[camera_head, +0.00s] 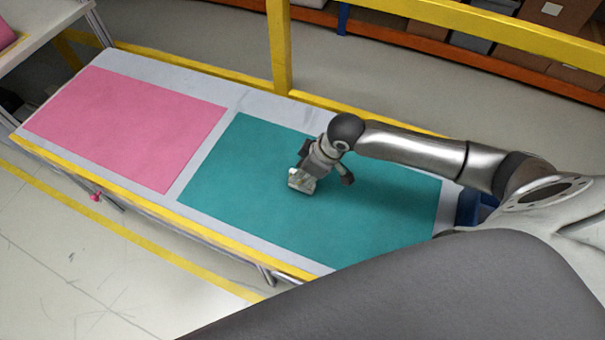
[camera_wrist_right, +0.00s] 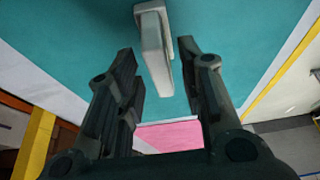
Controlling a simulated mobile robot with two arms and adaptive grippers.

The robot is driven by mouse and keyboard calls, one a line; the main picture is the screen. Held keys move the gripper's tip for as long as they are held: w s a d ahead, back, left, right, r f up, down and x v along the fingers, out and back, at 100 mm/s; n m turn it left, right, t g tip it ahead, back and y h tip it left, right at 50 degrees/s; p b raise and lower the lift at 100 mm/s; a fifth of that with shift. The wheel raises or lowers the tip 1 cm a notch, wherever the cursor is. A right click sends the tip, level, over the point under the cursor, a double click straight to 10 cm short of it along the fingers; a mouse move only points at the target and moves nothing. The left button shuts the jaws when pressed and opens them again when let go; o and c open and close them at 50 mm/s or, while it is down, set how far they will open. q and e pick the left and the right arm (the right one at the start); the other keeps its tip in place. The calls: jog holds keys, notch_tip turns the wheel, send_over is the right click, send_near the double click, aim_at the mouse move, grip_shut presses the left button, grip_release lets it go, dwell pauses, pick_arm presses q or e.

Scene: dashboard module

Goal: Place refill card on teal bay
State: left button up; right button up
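The teal bay (camera_head: 250,215) is a flat teal rectangle on the right part of the bench. A small pale block (camera_head: 301,181), which appears to be the refill card, stands on the teal surface near its middle. In the right wrist view the pale block (camera_wrist_right: 156,55) is a narrow slab on a wider base. My right gripper (camera_head: 318,166) is low over the teal bay at the block. Its two fingers are apart, with the slab between their tips and gaps visible beside it. My left gripper is not in view.
A pink bay (camera_head: 125,125) lies left of the teal one on the grey bench (camera_head: 215,150), with a bare strip between them. Yellow rails (camera_head: 170,213) edge the bench, and a yellow post (camera_head: 279,50) rises behind. A blue item (camera_head: 475,207) is at the bench's right end.

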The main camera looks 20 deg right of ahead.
jog(key=v, duration=1)
jog(key=shift+r, duration=0.4)
jog(key=shift+s+f, duration=0.1)
jog(key=shift+s, duration=0.05)
